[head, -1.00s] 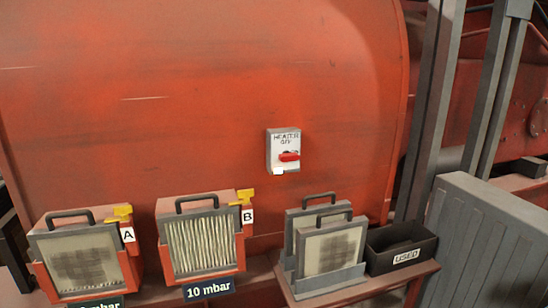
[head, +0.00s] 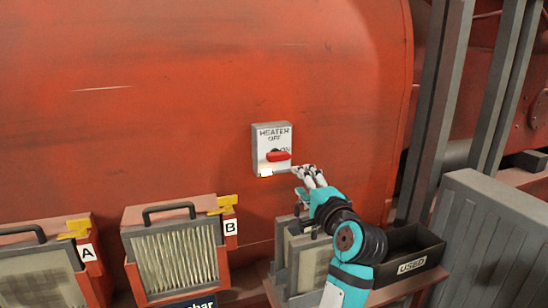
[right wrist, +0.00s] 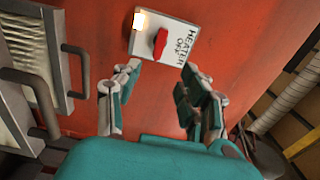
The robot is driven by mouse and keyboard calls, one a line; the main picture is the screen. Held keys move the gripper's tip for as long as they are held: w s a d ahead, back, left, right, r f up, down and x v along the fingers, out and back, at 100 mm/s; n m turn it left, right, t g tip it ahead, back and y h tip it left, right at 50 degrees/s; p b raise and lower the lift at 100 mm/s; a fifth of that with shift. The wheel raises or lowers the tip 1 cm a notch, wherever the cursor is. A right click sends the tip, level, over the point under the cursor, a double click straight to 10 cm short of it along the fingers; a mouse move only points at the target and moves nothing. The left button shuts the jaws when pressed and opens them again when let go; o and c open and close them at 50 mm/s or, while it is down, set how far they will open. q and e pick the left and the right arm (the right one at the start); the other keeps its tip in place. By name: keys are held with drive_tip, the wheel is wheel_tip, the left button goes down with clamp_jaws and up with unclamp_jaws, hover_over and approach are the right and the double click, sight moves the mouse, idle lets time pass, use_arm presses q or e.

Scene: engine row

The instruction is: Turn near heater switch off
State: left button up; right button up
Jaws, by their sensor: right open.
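The heater switch (head: 271,150) is a white and grey box on the orange-red engine casing, marked HEATER, OFF and ON. Its red handle (head: 279,155) lies level, pointing right beside the ON mark. A small pale lamp at its lower left looks lit. My right gripper (head: 302,172) is just right of and below the switch, open and empty. In the right wrist view the switch (right wrist: 178,45) with its red handle (right wrist: 160,43) lies beyond the gap between the spread fingers (right wrist: 160,78). The fingers appear apart from the handle. My left gripper is out of view.
Filter boxes A (head: 87,254) and B (head: 231,226) stand at lower left. A grey filter rack (head: 279,272) and a black USED bin (head: 432,245) sit below my right arm. A grey post (head: 436,100) and ribbed panel (head: 490,230) stand at right.

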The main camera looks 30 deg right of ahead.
sight(280, 159)
drive_tip(key=p+x, duration=0.1)
drive_tip(key=x, duration=1.5)
drive_tip(key=shift+w, duration=0.35)
clamp_jaws()
